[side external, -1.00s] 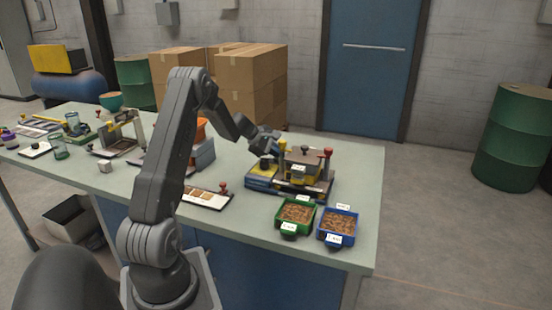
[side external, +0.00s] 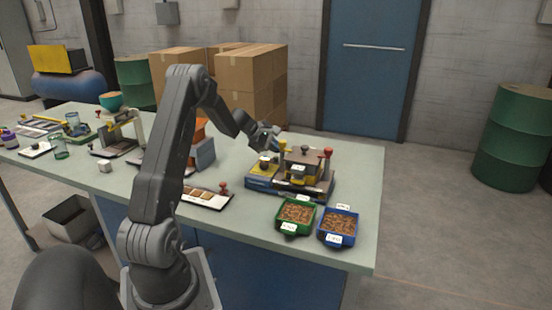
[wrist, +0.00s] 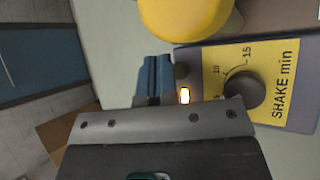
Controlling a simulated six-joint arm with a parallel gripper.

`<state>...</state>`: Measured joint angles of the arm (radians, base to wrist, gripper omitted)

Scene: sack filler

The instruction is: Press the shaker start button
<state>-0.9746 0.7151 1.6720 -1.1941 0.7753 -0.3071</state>
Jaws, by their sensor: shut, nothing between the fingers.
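The shaker (side external: 318,190) stands on the bench, with a yellow control panel at its left end. In the wrist view the panel (wrist: 286,60) reads SHAKE min and carries a dark dial (wrist: 243,94). A small lamp (wrist: 185,96) glows white and orange at the panel's edge. A small dark round part (wrist: 181,72) sits beside the lamp; I cannot tell if it is the start button.
A green bin (side external: 281,228) and a blue bin (side external: 323,241) of brown pieces stand in front of the shaker. The large yellow knob (wrist: 185,16) is close to my fingers. A board with a red knob (side external: 223,187) lies left. The bench's right end is clear.

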